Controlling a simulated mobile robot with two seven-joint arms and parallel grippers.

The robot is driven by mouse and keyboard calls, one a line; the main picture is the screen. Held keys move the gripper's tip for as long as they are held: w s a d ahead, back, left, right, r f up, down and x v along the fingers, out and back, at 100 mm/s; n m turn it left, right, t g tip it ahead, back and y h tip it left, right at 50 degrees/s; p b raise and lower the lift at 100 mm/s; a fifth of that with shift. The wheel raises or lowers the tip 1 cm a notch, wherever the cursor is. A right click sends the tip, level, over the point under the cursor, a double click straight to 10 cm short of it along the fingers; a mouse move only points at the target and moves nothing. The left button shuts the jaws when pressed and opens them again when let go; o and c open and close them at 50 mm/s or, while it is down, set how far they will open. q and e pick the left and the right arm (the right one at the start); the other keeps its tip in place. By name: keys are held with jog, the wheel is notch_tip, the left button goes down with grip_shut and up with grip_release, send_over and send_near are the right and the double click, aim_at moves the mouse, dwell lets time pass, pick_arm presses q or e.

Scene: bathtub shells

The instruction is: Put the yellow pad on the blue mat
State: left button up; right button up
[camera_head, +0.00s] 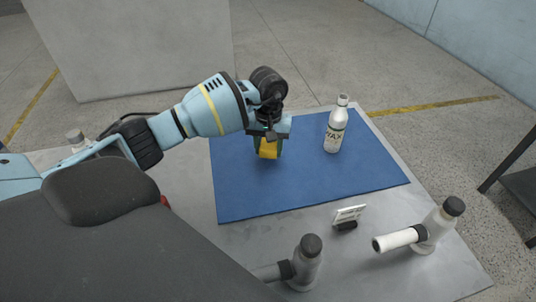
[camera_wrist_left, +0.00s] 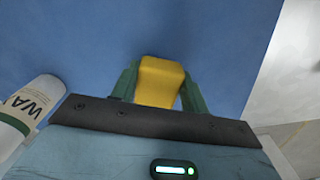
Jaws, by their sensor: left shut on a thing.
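The yellow pad (camera_head: 268,149) is between the green fingers of my left gripper (camera_head: 267,146), over the back left part of the blue mat (camera_head: 290,190). In the left wrist view the yellow pad (camera_wrist_left: 160,81) sits between the two fingers of the left gripper (camera_wrist_left: 160,90), with the blue mat (camera_wrist_left: 90,35) behind it. The gripper is shut on the pad. I cannot tell whether the pad touches the mat. My right gripper is not in view.
A white wax bottle (camera_head: 336,125) stands on the mat, right of the gripper; it also shows in the left wrist view (camera_wrist_left: 32,106). A small sign (camera_head: 348,215) and grey-white tools (camera_head: 420,235) stand on the grey table (camera_head: 390,275) in front. The mat's front part is clear.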

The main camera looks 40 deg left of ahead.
aim_at(268, 155)
pick_arm(q)
jog(key=shift+s+f, duration=0.1)
jog(key=shift+f, duration=1.4)
jog(key=shift+f, duration=0.1)
jog(key=shift+f, duration=0.15)
jog(key=o, duration=1)
jog(key=shift+c, duration=0.2)
jog(key=shift+r, duration=0.2)
notch_tip(268, 155, up, 12)
jog(key=shift+r, duration=0.1)
